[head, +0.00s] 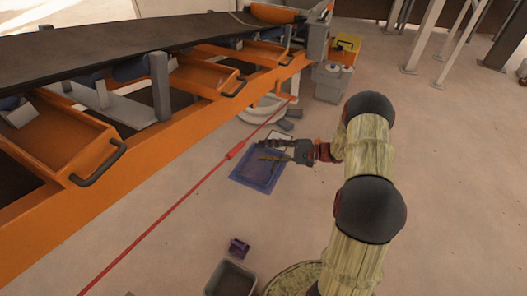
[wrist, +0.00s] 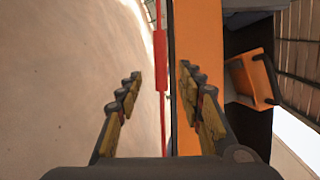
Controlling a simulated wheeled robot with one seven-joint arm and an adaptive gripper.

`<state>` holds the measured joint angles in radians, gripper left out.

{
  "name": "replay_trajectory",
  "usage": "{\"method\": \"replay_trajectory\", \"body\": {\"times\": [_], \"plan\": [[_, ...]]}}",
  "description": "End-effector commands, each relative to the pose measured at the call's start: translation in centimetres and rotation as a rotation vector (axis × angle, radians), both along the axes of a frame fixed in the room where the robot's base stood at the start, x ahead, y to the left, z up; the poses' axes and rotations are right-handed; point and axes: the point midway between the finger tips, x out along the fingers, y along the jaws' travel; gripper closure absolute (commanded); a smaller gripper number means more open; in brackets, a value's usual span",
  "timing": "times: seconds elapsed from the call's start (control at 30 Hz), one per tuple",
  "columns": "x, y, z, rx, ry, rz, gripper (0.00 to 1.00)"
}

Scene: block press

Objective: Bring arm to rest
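My arm (head: 366,185) reaches out from the bottom of the head view, with its end pointing left toward the orange conveyor frame. My gripper (head: 262,151) is held out over a blue mat or tray on the floor; its height above it is hard to tell. In the wrist view my gripper (wrist: 160,80) has its two fingers wide apart, with nothing between them. The floor, a red line and the orange frame show beyond the fingers.
The orange conveyor frame (head: 150,165) with tray handles runs along the left. A red line (head: 190,194) stretches beside it. The blue tray (head: 247,180), a small purple object (head: 238,248) and a grey bin (head: 230,280) are on the floor. Open floor lies right of my arm.

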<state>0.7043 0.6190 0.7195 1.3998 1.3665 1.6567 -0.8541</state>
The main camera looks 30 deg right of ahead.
Motion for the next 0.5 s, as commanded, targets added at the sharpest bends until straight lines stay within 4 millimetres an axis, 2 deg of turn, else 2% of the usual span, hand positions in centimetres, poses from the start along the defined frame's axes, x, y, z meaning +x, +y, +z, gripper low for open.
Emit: {"method": "replay_trajectory", "body": {"times": [0.37, 0.43, 0.5], "plan": [[0.0, 0.0, 0.0, 0.009, 0.02, -0.001, 0.62], [0.1, 0.0, -0.6, 0.011, 0.069, -0.005, 0.62], [-0.7, 0.4, -2.3, -0.005, 0.162, 0.015, 0.62]]}}
